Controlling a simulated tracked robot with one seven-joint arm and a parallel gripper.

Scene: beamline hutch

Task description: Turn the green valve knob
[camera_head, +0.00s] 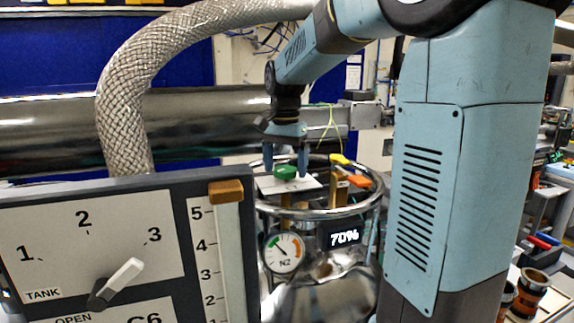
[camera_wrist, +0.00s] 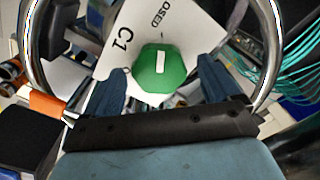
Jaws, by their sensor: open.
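The green valve knob (camera_head: 285,172) sits on a white plate (camera_head: 270,184) inside the metal ring on top of a tank. In the wrist view the knob (camera_wrist: 161,69) is a rounded green cap with a white bar mark. The white plate (camera_wrist: 196,28) there carries the lettering "C1" and "OSED", partly cut off. My gripper (camera_head: 286,172) points down over the plate, with its blue fingers apart on either side of the knob. In the wrist view my gripper (camera_wrist: 162,84) is open, with the knob between and slightly beyond the fingers. I cannot tell whether either finger touches it.
The metal ring (camera_head: 300,213) surrounds the plate. Yellow and orange handles (camera_head: 359,182) stand close to the right. A gauge (camera_head: 284,252) and a "70%" display (camera_head: 344,236) are below. A control panel (camera_head: 165,230) fills the left front; a braided hose (camera_head: 125,100) arches behind it.

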